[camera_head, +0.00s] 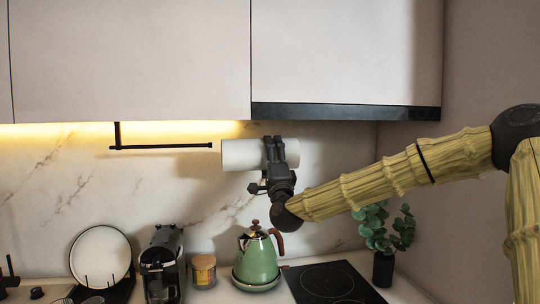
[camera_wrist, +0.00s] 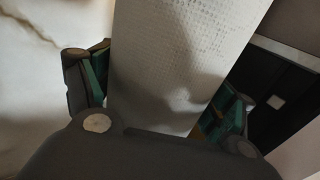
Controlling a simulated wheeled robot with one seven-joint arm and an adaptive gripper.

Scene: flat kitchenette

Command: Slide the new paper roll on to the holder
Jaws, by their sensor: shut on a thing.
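The white paper roll (camera_head: 238,155) is held lying level in front of the marble wall. My gripper (camera_head: 276,153) is shut on it near its right end. In the wrist view the roll (camera_wrist: 180,65) fills the middle, between the two fingers of my gripper (camera_wrist: 160,105). The black holder (camera_head: 165,147) is a thin bar hung under the upper cabinet, running left to right. The bar's right tip is just left of the roll's left end, at nearly the same height in the head view. I cannot tell their difference in depth.
Upper cabinets (camera_head: 130,60) and a dark hood edge (camera_head: 345,111) are above. Below on the counter stand a green kettle (camera_head: 257,262), a coffee machine (camera_head: 161,265), a jar (camera_head: 204,271), a plate (camera_head: 100,254) in a rack, and a potted plant (camera_head: 384,267) beside the cooktop (camera_head: 330,283).

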